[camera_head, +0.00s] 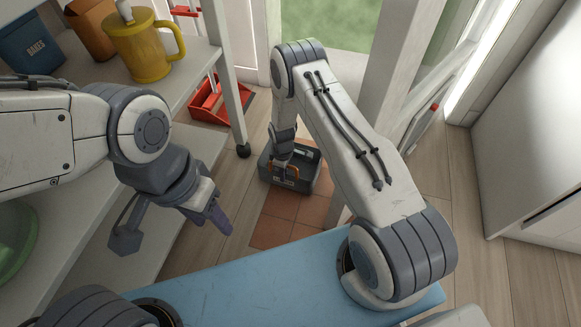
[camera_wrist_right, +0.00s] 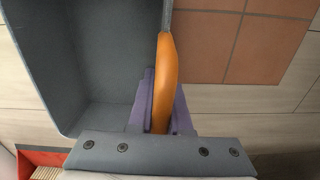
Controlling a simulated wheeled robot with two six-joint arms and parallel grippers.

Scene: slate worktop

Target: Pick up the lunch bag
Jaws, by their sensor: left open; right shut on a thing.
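The fingers partly hide the handle. My left gripper (camera_head: 168,230) is open and empty, away from the bag.
A red tray (camera_head: 236,103) sits by the shelf leg. A blue surface (camera_head: 250,280) is in front. Terracotta tiles (camera_head: 270,232) lie in the wooden floor.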

